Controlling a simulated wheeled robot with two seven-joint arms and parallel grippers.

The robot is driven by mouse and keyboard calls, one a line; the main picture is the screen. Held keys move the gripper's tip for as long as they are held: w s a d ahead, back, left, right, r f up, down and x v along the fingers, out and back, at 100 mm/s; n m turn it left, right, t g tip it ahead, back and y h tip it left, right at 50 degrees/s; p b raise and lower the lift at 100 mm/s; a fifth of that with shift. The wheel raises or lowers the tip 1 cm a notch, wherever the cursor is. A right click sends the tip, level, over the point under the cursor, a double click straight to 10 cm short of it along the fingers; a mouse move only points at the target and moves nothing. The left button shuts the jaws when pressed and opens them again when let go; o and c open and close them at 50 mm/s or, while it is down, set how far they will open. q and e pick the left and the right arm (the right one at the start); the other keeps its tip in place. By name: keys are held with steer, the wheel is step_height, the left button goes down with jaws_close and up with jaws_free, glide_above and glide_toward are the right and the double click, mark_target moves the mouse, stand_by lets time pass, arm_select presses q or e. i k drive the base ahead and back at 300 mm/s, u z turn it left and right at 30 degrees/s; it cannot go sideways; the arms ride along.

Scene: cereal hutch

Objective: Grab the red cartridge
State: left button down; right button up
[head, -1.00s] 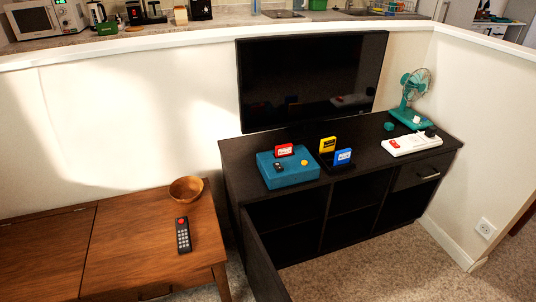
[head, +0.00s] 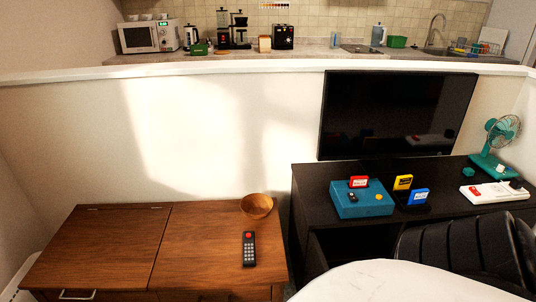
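The red cartridge (head: 358,182) stands upright at the back of a teal box (head: 348,208) on the black cabinet. A yellow cartridge (head: 403,182) and a blue cartridge (head: 418,196) stand in a small black holder just right of the teal box. No gripper shows in the head view.
The black cabinet (head: 318,178) holds a teal fan (head: 500,135) and a white console (head: 494,191) on its right side. A wooden table (head: 200,240) on the left carries a bowl (head: 257,205) and a remote (head: 249,249). A TV (head: 395,115) stands behind.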

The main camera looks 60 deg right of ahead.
mark_target(356, 181)
steer(key=u, duration=0.95)
steer(key=k, duration=0.9)
steer(key=z, duration=1.05)
